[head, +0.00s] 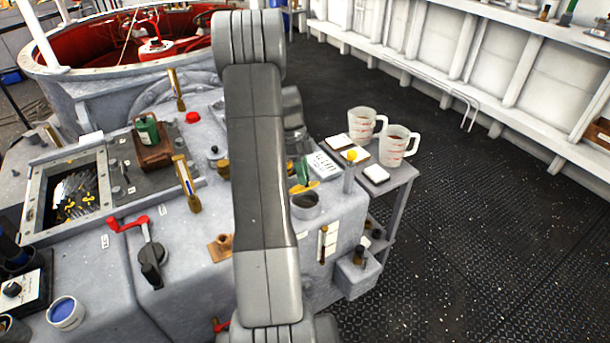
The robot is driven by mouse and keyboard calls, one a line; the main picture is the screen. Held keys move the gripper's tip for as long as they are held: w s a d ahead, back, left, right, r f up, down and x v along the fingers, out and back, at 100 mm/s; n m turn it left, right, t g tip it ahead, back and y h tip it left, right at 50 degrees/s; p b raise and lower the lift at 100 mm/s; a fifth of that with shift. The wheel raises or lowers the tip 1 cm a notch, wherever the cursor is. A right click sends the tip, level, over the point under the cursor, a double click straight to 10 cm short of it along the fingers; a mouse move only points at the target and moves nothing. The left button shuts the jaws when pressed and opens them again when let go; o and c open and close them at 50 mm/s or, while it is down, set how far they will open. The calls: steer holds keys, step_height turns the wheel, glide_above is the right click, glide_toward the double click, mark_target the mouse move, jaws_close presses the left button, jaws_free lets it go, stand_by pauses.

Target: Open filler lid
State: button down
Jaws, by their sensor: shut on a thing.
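The filler (305,206) is a grey round neck on the front right of the grey machine housing, and its dark opening shows. A green lid (303,172) with a yellow part (303,187) stands tilted above its rim. My grey arm crosses the middle of the picture and hides what lies left of the filler. My gripper (294,140) shows only in part, as dark grey pieces at the arm's right edge, just above the lid. It is shut at the lid; its fingertips and the exact contact are hidden.
A side table (400,180) to the right holds two clear measuring jugs (398,146) and white pads. A yellow-topped post (350,170) stands close right of the filler. Red (128,224) and black levers stick up at left. The dark deck floor (480,250) is clear at right.

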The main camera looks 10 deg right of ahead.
steer(key=shift+w+a, duration=0.1)
steer(key=shift+w, duration=0.2)
steer(key=c, duration=1.6)
jaws_free()
steer(key=shift+f, duration=0.1)
steer(key=o, duration=0.3)
steer(key=shift+w+a+f, duration=0.1)
steer(key=shift+w, duration=0.1)
steer(key=shift+o, duration=0.2)
steer(key=shift+s, duration=0.1)
steer(key=v, duration=1.4)
steer(key=shift+s, duration=0.1)
